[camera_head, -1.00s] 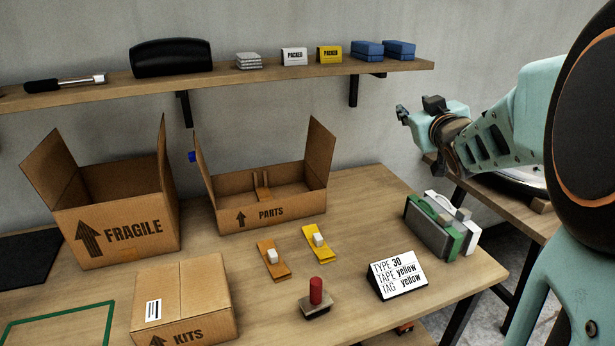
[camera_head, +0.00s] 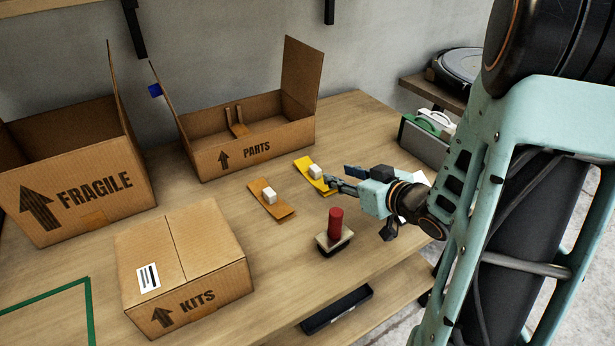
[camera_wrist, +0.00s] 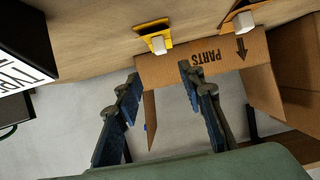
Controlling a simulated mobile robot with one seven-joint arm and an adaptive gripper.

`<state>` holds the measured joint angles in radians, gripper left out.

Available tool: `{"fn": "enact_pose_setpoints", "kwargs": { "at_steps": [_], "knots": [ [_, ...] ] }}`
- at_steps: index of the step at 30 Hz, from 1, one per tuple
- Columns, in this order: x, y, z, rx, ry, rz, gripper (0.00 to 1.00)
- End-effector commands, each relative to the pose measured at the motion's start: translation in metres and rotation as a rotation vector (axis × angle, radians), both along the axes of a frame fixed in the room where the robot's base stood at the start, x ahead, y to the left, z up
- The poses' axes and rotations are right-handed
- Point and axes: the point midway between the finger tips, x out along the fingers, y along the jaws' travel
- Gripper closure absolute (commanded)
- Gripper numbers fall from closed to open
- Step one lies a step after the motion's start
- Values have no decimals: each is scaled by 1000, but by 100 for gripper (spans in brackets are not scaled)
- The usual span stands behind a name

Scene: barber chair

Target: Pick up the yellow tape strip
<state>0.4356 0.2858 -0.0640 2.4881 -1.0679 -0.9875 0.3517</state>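The yellow tape strip (camera_head: 308,167) lies on the table in front of the parts box, with a small white block (camera_head: 316,171) on it. It also shows at the top of the wrist view (camera_wrist: 151,29), with its white block (camera_wrist: 158,45) towards me. My gripper (camera_head: 335,183) is just right of the strip in the head view, and appears near it; whether it touches cannot be told. In the wrist view my gripper (camera_wrist: 158,75) has its two fingers spread wide with nothing between them. An orange-brown strip (camera_head: 262,199) with a white block lies left of the yellow one.
The open parts box (camera_head: 210,160) stands behind the strips, the fragile box (camera_head: 70,200) at left, the closed kits box (camera_head: 190,255) in front. A red-handled stamp (camera_head: 336,225) stands near the gripper. The sign (camera_wrist: 22,50) is mostly hidden behind my arm in the head view.

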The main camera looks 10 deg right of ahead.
Motion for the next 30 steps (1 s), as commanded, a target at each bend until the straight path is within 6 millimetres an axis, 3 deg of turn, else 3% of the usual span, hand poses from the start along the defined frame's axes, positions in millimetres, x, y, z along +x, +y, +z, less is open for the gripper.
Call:
{"fn": "enact_pose_setpoints", "kwargs": {
  "at_steps": [24,30],
  "knots": [
    [81,39,-47,5,2,4,64],
    [87,41,-47,6,2,2,64]
  ]
}}
